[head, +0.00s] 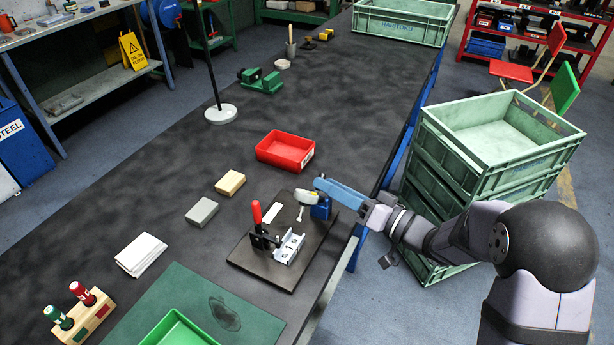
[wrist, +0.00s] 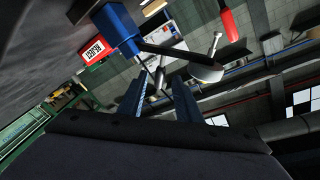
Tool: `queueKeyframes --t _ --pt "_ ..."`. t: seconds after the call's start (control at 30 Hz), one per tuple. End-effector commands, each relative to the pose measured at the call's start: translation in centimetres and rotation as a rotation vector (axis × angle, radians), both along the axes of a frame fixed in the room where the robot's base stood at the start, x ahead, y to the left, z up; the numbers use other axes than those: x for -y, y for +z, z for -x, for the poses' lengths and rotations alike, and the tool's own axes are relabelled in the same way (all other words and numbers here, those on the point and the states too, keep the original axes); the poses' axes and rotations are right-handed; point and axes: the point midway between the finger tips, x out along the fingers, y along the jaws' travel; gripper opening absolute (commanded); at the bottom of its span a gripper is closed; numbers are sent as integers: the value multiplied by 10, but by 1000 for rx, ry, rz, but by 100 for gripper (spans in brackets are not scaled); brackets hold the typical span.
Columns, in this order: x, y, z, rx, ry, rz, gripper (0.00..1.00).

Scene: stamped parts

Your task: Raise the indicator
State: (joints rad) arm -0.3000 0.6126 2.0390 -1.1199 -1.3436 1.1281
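The indicator (head: 308,198), a small round grey gauge with a thin stem, sits on a dark swing arm (wrist: 180,54) from a blue block (head: 321,211) on the black fixture board (head: 250,262). In the wrist view the gauge (wrist: 205,73) lies just beyond and right of my fingertips, its stem standing free. My gripper (head: 318,184) has blue fingers and reaches in from the right, close to the block. In the wrist view its fingers (wrist: 158,80) stand apart with a gap between them. I cannot tell whether either touches the swing arm.
A red-handled toggle clamp (head: 257,225) and a metal part (head: 289,247) are on the board, left of the indicator. A red bin (head: 286,150) stands behind. Yellow (head: 230,182) and grey (head: 202,212) blocks lie to the left. Green crates (head: 490,150) stand beyond the bench edge.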

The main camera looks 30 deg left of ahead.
Motion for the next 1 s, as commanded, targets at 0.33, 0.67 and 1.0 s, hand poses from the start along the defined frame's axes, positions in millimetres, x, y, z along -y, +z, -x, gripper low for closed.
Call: queueKeyframes --t 0.33,0.67,1.0 --pt "-36 0 -7 1 1 0 31" --pt "-67 0 -14 2 -1 2 31" --pt "-70 0 -15 1 -3 1 31"
